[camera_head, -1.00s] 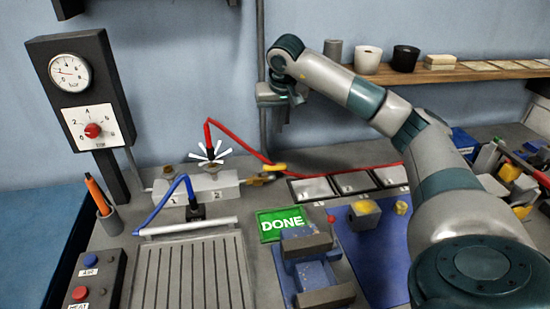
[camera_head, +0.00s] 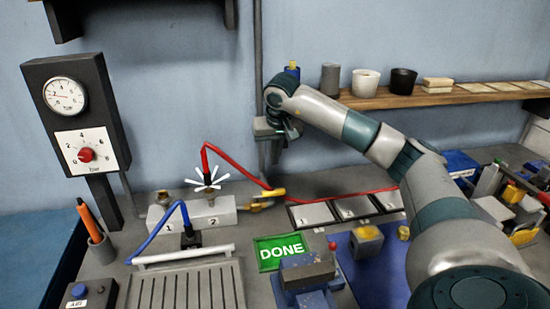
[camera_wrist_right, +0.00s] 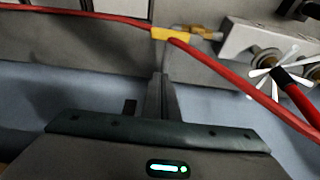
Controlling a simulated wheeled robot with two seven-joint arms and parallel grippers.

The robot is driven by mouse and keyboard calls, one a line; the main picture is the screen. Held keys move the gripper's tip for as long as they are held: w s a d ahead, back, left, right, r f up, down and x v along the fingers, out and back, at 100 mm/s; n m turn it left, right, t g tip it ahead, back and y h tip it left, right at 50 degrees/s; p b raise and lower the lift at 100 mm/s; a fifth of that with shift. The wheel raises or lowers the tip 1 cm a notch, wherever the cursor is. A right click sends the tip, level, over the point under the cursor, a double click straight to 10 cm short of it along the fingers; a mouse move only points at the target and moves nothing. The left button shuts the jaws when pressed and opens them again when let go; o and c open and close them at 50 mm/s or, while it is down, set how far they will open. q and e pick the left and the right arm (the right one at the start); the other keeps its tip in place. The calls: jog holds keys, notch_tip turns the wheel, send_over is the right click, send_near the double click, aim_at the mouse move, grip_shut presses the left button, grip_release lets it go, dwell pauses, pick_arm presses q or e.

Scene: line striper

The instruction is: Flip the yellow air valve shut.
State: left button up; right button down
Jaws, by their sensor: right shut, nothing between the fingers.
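The yellow air valve (camera_head: 267,195) sits at the right end of the white block (camera_head: 228,213), where the red hose begins. Its yellow lever (camera_wrist_right: 172,34) also shows in the right wrist view, lying roughly in line with the brass fitting and hose. My right gripper (camera_head: 275,152) is above and behind the valve, near the wall pipe, pointing down. In the wrist view its fingers (camera_wrist_right: 160,85) are together and empty, their tips just short of the lever, with no contact visible. My left gripper is out of view.
The red hose (camera_head: 233,170) arches over the block, with white burst lines around its end at port 2. The blue hose (camera_head: 172,212) is at port 1. A gauge panel (camera_head: 78,115) stands left; a wooden shelf (camera_head: 450,97) is right. A green DONE sign (camera_head: 282,251) lies in front.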

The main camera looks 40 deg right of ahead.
aim_at(269, 194)
notch_tip(269, 194, down, 8)
jog(key=s+p, duration=0.1)
jog(key=p, duration=0.4)
jog(key=shift+a, duration=0.3)
dwell(0.4)
